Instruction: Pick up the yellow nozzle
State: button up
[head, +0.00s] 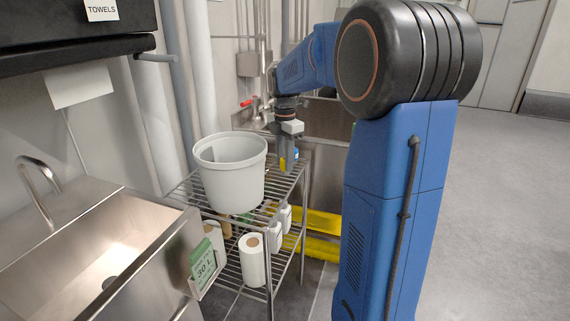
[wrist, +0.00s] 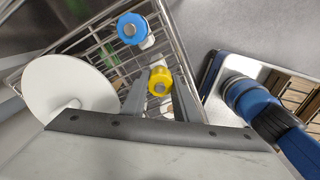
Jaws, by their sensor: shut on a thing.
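The yellow nozzle (wrist: 160,80) sits between the two fingers of my gripper (wrist: 159,98) in the wrist view, and the fingers are shut on it. In the head view a small yellow patch of the nozzle (head: 283,163) shows at the fingertips of my gripper (head: 288,164), at the top shelf of the wire rack. The fingers hide most of it there. I cannot tell whether it touches the shelf. A blue nozzle (wrist: 132,28) stands a little apart from it; it also shows in the head view (head: 295,153), just right of my gripper.
A pale bucket (head: 230,188) stands on the wire rack (head: 290,185), left of my gripper. Paper rolls (head: 251,260) and white bottles (head: 285,218) are on the lower shelf. A steel sink (head: 120,255) is at left. Yellow objects (head: 318,220) lie behind the rack. Open floor is at right.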

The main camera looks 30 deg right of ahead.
notch_tip(320, 180, up, 10)
jog(key=shift+f, duration=0.1)
dwell(0.4)
